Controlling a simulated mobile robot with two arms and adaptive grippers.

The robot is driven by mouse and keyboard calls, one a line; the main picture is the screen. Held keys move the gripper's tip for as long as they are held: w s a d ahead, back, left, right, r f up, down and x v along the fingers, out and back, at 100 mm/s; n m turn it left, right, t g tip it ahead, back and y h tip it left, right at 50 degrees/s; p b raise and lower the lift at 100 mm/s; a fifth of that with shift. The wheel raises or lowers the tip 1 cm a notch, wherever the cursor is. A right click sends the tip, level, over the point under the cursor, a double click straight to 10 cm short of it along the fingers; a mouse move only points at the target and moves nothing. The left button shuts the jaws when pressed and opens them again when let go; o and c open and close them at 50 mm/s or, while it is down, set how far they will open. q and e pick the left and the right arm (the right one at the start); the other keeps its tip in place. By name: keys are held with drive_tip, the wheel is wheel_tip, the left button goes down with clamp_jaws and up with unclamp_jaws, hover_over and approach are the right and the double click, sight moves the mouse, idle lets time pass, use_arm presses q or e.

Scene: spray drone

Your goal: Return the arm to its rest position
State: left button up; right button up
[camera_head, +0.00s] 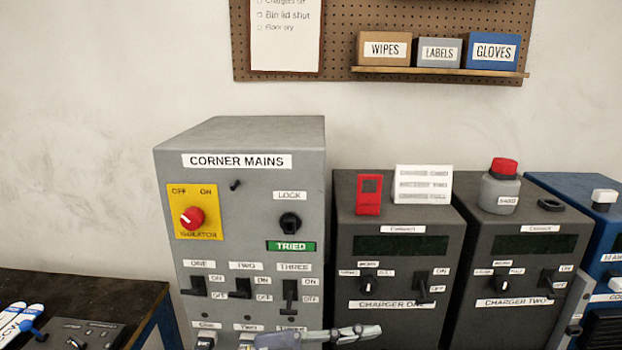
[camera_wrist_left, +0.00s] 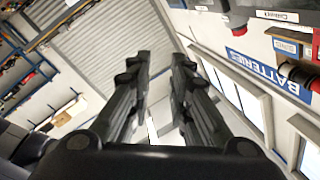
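My left gripper (camera_wrist_left: 160,60) shows in the left wrist view as two dark fingers with a clear gap between their tips. It is open, and nothing sits between the fingers. Behind it are a pale ribbed shutter (camera_wrist_left: 105,50) and a wall with a blue BATTERIES sign (camera_wrist_left: 270,70), both well apart from the fingers. The head view does not clearly show the left gripper. A silver-grey jointed piece (camera_head: 345,334) enters at its bottom edge, in front of the corner mains cabinet; I cannot tell what it belongs to. My right gripper cannot be made out.
The grey CORNER MAINS cabinet (camera_head: 240,140) stands against the wall, with a red knob (camera_head: 192,218). Dark chargers (camera_head: 395,225) and a blue unit (camera_head: 570,190) stand to its right. A dark worktop (camera_head: 90,290) is at lower left. A shelf (camera_head: 440,72) with boxes hangs above.

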use_arm(q)
drive_tip(key=w+a+r+n+t+h, duration=0.25)
drive_tip(key=a+r+n+t, duration=0.2)
drive_tip(key=t, duration=0.25)
drive_tip(key=w+a+f+n+t+y, duration=0.1)
drive_tip(key=w+a+n+t+y, duration=0.4)
drive_tip(key=a+n+t+y, duration=0.65)
drive_tip(key=s+a+f+n+g+y, duration=0.2)
drive_tip(key=a+f+n+g+y, duration=0.25)
drive_tip(key=f, duration=0.45)
drive_tip(key=s+a+f+n+g+y, duration=0.1)
drive_tip(key=a+f+n+g+y, duration=0.15)
drive_tip(key=a+f+y, duration=0.45)
drive_tip(key=s+f+m+g+h, duration=0.1)
drive_tip(key=s+f+g, duration=0.5)
drive_tip(key=s+f, duration=0.45)
drive_tip(key=s+f+m+g+h, duration=0.1)
drive_tip(key=s+f+g, duration=0.55)
drive_tip(key=s, duration=0.65)
wheel_tip(320, 180, down, 26)
drive_tip(key=s+a+f+g, duration=0.1)
drive_tip(key=s+a+f, duration=0.2)
drive_tip(key=s+f, duration=1.4)
drive_tip(key=shift+s+a, duration=0.15)
drive_tip(key=shift+s, duration=0.3)
